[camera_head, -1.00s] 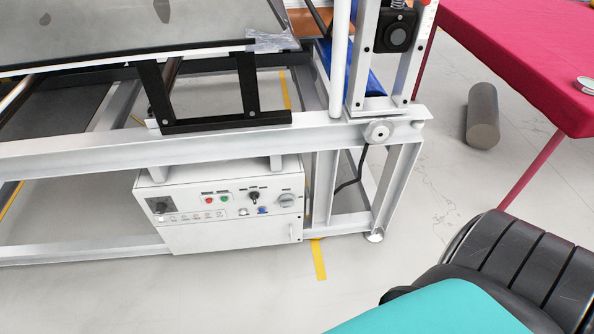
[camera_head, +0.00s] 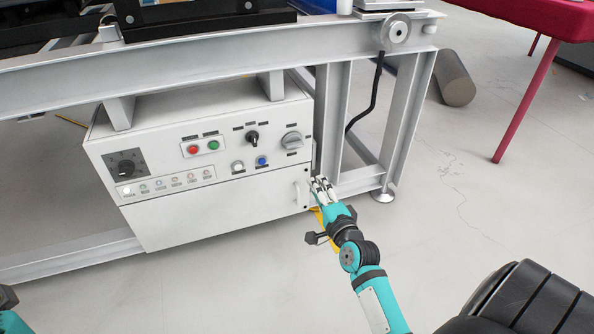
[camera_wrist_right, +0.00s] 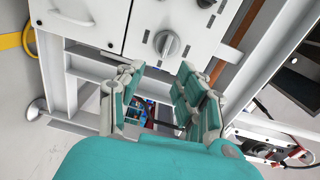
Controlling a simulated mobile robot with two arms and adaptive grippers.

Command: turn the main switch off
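The white control box (camera_head: 220,213) has a large grey rotary knob (camera_head: 292,141) at the right of its panel. The knob also shows in the right wrist view (camera_wrist_right: 167,45), beyond the fingertips. A black rotary knob (camera_head: 126,168) sits on a dark plate at the panel's left. Which one is the main switch cannot be read from the labels. My right gripper (camera_head: 320,184) is beside the box's lower right edge, below the grey knob and apart from it. In the right wrist view its fingers (camera_wrist_right: 158,92) are spread and empty. My left gripper's fingers are out of view.
Red (camera_head: 193,149) and green (camera_head: 213,145) buttons, a black selector (camera_head: 252,137) and a blue button (camera_head: 262,161) sit close to the grey knob. White frame posts (camera_head: 331,120) and a black cable (camera_head: 374,95) stand right of the box. Open floor lies in front.

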